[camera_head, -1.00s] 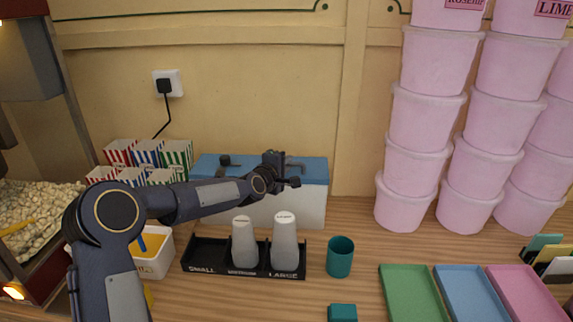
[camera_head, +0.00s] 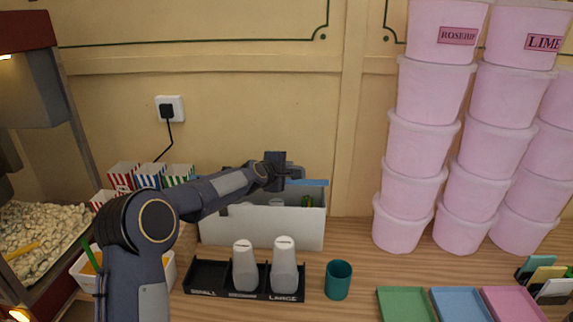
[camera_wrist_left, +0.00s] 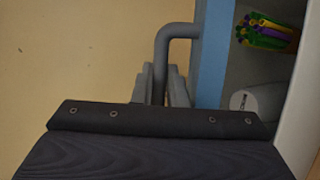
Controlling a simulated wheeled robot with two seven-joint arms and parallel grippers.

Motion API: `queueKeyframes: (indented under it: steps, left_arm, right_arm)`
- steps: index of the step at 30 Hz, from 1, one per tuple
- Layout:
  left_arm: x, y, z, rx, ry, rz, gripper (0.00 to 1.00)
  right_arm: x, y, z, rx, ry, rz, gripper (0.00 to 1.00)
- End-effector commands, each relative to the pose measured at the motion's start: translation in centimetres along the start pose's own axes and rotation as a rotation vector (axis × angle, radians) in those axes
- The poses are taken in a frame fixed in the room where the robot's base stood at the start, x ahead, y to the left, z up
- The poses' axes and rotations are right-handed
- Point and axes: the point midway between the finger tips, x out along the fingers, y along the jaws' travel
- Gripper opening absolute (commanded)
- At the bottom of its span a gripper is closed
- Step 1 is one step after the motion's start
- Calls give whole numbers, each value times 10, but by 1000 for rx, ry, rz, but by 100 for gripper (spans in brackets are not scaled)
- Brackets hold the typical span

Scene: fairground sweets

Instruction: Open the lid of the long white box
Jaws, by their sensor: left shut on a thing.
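The long white box (camera_head: 262,228) stands at the back of the counter against the wall, its top open toward me. Its blue lid (camera_head: 308,183) is raised, seen almost edge-on and partly hidden behind my left arm. My left gripper (camera_head: 290,172) is shut on the lid's grey handle. In the left wrist view the bent grey handle (camera_wrist_left: 168,50) sits between the fingers (camera_wrist_left: 160,85), beside the blue lid (camera_wrist_left: 211,60). Inside the box are a bundle of coloured sticks (camera_wrist_left: 266,32) and a pale cylinder (camera_wrist_left: 258,101). My right gripper is out of view.
A black rack (camera_head: 212,277) with two grey bottles stands in front of the box, with a teal cup (camera_head: 338,280) to its right. Stacked pink tubs (camera_head: 403,220) stand at right. Striped cartons (camera_head: 122,177) and a white container (camera_head: 85,272) are at left.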

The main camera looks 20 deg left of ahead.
Motion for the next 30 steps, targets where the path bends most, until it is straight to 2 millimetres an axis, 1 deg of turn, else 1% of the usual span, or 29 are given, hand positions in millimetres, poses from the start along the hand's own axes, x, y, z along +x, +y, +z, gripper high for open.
queueKeyframes:
  steps: [1,8,20,21,23,30]
  left_arm:
    - [0,9,1,-4,0,-10,0]
    - [3,9,-1,-25,-1,-56,0]
    - [4,8,-2,-29,-1,-62,0]
    - [4,8,-2,-29,-1,-62,15]
    - [4,8,-2,-29,-1,-62,21]
    - [4,7,-2,-29,-1,-64,21]
  right_arm:
    - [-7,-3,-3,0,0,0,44]
    - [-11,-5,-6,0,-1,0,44]
    - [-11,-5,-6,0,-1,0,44]
    - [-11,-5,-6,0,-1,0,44]
    - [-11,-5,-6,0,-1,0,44]
    - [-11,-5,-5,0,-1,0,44]
